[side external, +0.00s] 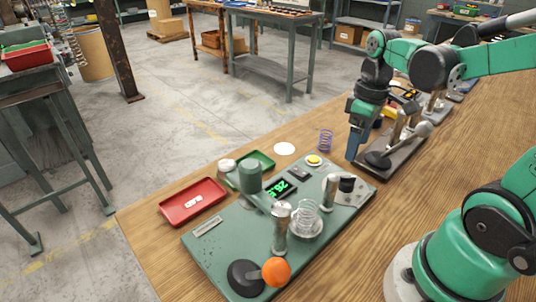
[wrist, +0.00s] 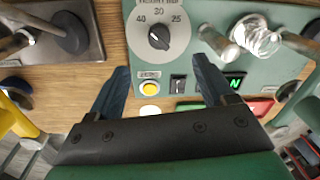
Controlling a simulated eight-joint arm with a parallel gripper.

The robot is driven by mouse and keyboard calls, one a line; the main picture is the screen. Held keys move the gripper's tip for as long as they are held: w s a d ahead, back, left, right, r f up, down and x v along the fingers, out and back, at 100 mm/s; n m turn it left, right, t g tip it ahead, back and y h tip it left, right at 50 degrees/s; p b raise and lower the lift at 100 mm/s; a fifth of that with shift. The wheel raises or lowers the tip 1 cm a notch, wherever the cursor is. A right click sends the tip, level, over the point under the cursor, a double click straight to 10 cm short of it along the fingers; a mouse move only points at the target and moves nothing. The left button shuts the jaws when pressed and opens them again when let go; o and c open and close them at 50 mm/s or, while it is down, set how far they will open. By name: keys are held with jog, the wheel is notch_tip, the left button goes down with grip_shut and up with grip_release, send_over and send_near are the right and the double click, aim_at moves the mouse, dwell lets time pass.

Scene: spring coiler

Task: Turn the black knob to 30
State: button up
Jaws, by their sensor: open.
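The black knob (wrist: 159,37) sits on a grey round dial plate marked 40, 30 and 25 in the wrist view. A small pale mark shows on the knob, but I cannot tell exactly which number it points at. In the side view the knob (side external: 347,183) is at the right end of the green machine plate (side external: 222,255). My gripper (wrist: 161,65) is open and empty, with its two blue fingers spread wide, one to each side below the knob. In the side view my gripper (side external: 354,148) is above and behind the knob, apart from it.
A yellow button (wrist: 150,88) and a black switch (wrist: 178,85) sit beside the dial. A green display (side external: 281,188) seems to read 26.5. A lever device (side external: 392,160) stands behind.

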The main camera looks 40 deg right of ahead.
aim_at(349, 176)
jog(key=shift+a+f, duration=0.2)
jog(key=shift+f, duration=4.25)
grip_shut()
jog(key=shift+m, duration=0.4)
jog(key=m, duration=0.3)
jog(key=shift+s+m, duration=0.1)
jog(key=shift+m, duration=0.2)
jog(key=m, duration=0.4)
jog(key=shift+t, duration=0.3)
jog(key=shift+m, duration=0.3)
